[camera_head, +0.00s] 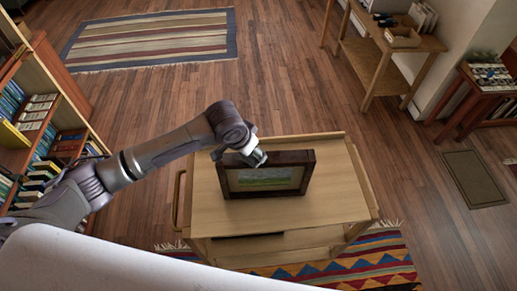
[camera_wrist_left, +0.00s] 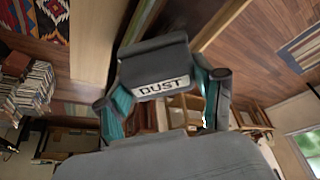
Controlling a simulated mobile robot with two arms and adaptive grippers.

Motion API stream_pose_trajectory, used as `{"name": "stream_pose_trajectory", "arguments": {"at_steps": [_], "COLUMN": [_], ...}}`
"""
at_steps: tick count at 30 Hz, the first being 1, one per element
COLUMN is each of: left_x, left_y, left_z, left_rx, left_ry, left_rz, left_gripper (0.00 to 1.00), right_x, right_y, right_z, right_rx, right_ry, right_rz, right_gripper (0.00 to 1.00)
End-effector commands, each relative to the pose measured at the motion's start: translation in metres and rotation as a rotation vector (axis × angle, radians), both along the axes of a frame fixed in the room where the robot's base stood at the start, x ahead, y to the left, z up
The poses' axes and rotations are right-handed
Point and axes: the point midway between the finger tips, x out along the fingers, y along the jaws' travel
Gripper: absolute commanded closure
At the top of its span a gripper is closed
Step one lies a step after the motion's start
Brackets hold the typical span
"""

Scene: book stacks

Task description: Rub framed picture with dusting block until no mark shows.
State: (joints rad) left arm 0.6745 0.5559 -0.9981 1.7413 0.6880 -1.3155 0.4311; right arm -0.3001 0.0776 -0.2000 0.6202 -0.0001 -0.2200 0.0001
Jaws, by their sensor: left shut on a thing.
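The framed picture (camera_head: 265,178) stands upright on a wooden cart (camera_head: 335,208) in the head view. It has a dark brown frame and a green and grey landscape. I cannot make out a mark on it at this size. My left gripper (camera_head: 255,158) is at the frame's top edge, left of its middle, and hides part of it. In the left wrist view the gripper (camera_wrist_left: 165,88) is shut on the dark grey dusting block (camera_wrist_left: 150,58), which has a "DUST" label. Whether the block touches the picture I cannot tell. My right gripper is not in view.
The cart top is clear on both sides of the picture and has a raised back edge. A bookcase (camera_head: 72,125) stands at the left. A wooden table (camera_head: 400,38) and a low side table (camera_head: 484,92) stand at the right. Open floor lies behind the cart.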

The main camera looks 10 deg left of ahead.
Motion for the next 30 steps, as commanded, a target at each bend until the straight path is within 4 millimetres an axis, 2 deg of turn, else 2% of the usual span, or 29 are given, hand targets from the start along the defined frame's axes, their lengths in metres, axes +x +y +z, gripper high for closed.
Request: {"name": "stream_pose_trajectory", "arguments": {"at_steps": [2,9,19,30], "left_x": [-0.002,-0.004,-0.011,-0.011], "left_y": [0.007,0.015,0.041,0.042], "left_z": [-0.002,-0.002,-0.002,0.002], "left_rx": [0.003,0.002,0.004,0.002], "left_ry": [0.003,0.003,0.005,0.002], "left_rz": [0.002,0.002,0.003,0.0], "left_gripper": [0.67,0.67,0.67,0.67], "right_x": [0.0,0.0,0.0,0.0], "right_y": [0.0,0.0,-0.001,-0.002], "right_z": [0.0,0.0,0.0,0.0], "right_rx": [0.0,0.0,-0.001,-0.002], "right_ry": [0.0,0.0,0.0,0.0], "right_rz": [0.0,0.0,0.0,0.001], "right_gripper": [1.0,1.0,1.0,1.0]}}
